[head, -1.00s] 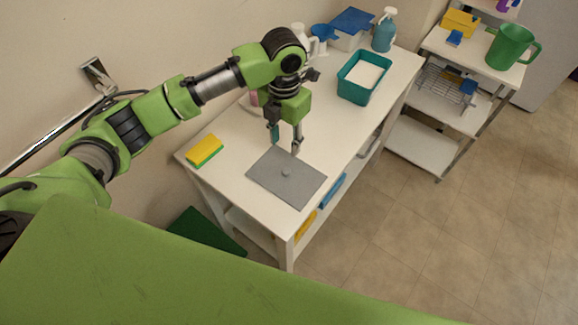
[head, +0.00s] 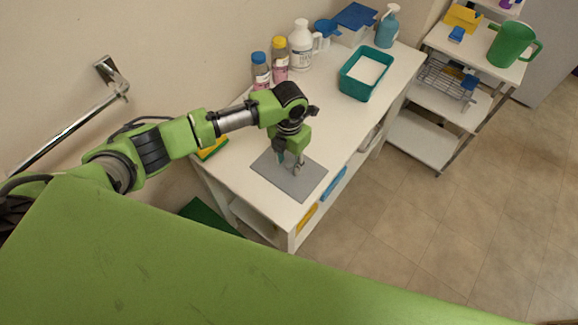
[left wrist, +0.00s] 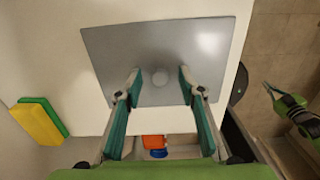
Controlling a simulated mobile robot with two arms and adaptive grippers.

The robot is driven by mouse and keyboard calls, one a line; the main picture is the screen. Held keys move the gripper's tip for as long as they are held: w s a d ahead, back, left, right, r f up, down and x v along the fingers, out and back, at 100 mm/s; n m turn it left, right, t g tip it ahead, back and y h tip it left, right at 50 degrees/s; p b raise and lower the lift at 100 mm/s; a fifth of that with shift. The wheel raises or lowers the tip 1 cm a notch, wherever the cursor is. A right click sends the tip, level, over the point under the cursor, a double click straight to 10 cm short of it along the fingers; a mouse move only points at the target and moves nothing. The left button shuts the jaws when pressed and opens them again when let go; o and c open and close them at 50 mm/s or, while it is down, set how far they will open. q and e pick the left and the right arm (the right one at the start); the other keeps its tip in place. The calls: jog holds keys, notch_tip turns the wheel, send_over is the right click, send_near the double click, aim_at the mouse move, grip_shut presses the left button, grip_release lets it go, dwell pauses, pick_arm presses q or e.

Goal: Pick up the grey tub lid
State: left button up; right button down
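The grey tub lid (head: 291,187) lies flat on the white table, near its front end. My left gripper (head: 290,165) points down over the lid.
A yellow and green sponge (head: 212,149) lies left of the lid, partly behind my arm. A teal tub (head: 367,75), bottles (head: 301,45) and a blue box (head: 356,22) stand farther back. A shelf cart (head: 450,90) is at the right. The table between the lid and the tub is clear.

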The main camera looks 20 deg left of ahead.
pick_arm(q)
grip_shut()
jog(key=shift+r, duration=0.1)
